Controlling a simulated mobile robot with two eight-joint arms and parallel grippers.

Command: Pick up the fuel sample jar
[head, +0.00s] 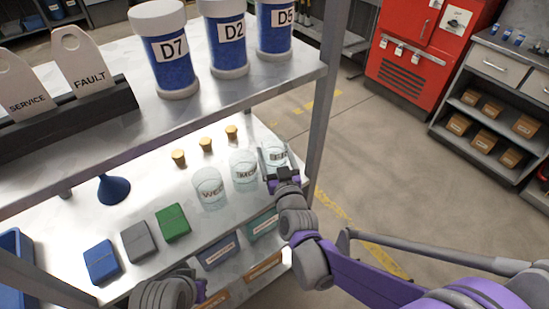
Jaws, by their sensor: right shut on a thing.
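Three clear glass jars stand in a row on the lower shelf board (150,235). The left jar (208,190) has a label starting "WE", and the middle jar (243,172) one starting "MO". The right jar (275,150) has a dark label I cannot read clearly, partly hidden by my gripper. My right gripper (274,164) is shut on this right jar, with a finger on each side. I cannot tell whether the jar still touches the shelf. Of my left arm only a part shows at the bottom edge; its fingers are not visible.
Several corks (205,145) stand behind the jars. A blue funnel (114,188) and blue, grey and green boxes (172,223) are left. The upper shelf (215,95), bearing labelled blue canisters (168,60), overhangs the lower one. A shelf post (325,110) stands just right of the held jar.

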